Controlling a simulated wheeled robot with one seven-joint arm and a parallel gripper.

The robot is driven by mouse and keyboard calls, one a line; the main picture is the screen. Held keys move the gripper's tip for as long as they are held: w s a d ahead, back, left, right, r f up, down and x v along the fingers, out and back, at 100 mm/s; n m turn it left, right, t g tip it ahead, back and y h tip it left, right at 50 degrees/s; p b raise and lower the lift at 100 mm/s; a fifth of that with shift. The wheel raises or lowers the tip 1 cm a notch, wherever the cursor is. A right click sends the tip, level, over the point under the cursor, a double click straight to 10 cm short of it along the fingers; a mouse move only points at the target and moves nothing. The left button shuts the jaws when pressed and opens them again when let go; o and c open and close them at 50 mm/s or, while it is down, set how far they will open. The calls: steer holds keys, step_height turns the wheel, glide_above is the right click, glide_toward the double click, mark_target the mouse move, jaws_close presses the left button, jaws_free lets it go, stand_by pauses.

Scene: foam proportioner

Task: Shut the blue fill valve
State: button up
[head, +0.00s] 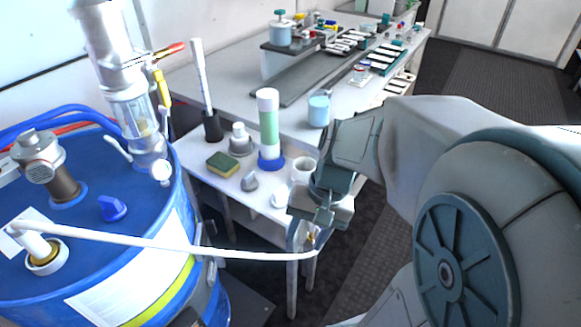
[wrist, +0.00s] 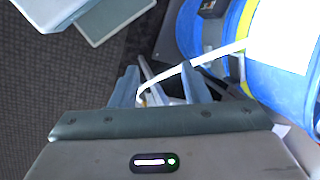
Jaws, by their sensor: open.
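A small blue knob-like piece (head: 112,208) sits on top of the blue drum (head: 75,262) at the left of the head view. I cannot tell for sure that it is the fill valve. My gripper (head: 308,237) points down to the right of the drum, well away from that piece. Its two fingers are apart in the wrist view (wrist: 160,88). In the wrist view the hose end (wrist: 142,98) shows between the fingers, near the left one; contact is unclear.
A clear cylinder with metal fittings (head: 132,110) stands on the drum, with red (head: 170,49) and yellow (head: 161,87) handles. A white bench (head: 225,187) behind holds a sponge (head: 222,164), a tall green-and-white cylinder (head: 268,125) and cups. Dark floor lies beyond my arm.

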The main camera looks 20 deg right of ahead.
steer(key=w+d+f+m+t+y+b, duration=0.45)
steer(key=d+f+m+t, duration=0.25)
steer(key=d+f+m, duration=0.4)
steer(key=w+d+f+m+t+y+b, duration=0.45)
steer(key=d+f+m+t, duration=0.45)
steer(key=m, duration=0.3)
steer(key=w+a+f+g+h, duration=0.1)
steer(key=w+a, duration=0.7)
steer(key=w, duration=0.2)
steer(key=shift+w, duration=0.4)
jaws_close()
steer(key=shift+f, duration=0.1)
